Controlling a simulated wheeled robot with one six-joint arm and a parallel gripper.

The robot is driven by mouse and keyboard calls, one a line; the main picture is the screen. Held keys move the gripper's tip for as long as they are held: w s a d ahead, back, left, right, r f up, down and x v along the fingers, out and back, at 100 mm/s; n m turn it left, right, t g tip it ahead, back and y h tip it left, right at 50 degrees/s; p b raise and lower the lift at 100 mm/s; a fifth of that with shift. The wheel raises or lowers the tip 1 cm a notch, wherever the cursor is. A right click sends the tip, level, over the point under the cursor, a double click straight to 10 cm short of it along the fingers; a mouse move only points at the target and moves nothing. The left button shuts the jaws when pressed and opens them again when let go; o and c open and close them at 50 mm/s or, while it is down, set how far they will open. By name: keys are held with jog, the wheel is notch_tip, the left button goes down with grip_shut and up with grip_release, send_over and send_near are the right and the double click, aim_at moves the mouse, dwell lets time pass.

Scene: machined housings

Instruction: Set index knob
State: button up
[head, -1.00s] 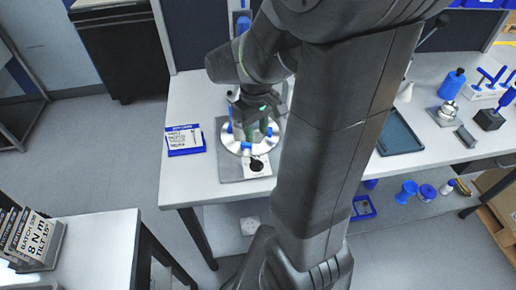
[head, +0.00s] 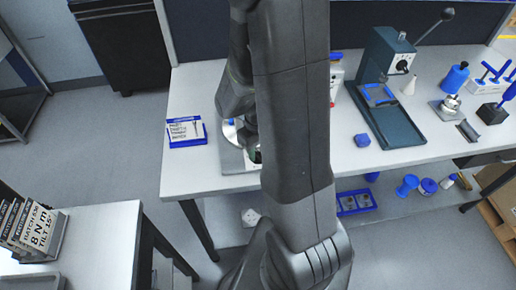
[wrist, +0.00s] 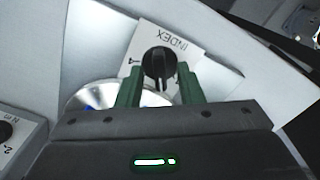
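The index knob (wrist: 159,62) is a black round knob on a white plate marked INDEX (wrist: 185,38), with a mark at each side. It shows in the wrist view, just beyond my gripper. My gripper (wrist: 160,85) has two green fingers spread apart, one on each side of the knob's near part. I cannot tell whether they touch it. In the head view my arm hides the knob and most of the round metal fixture; only a sliver of the fixture's disc (head: 229,132) and its grey base plate (head: 232,160) show.

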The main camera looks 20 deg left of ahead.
grip_shut()
jog(key=shift+f+m+b, duration=0.1)
jog(key=shift+m+b, duration=0.3)
jog(key=shift+m, duration=0.5)
grip_release()
jog(key=shift+r, duration=0.25)
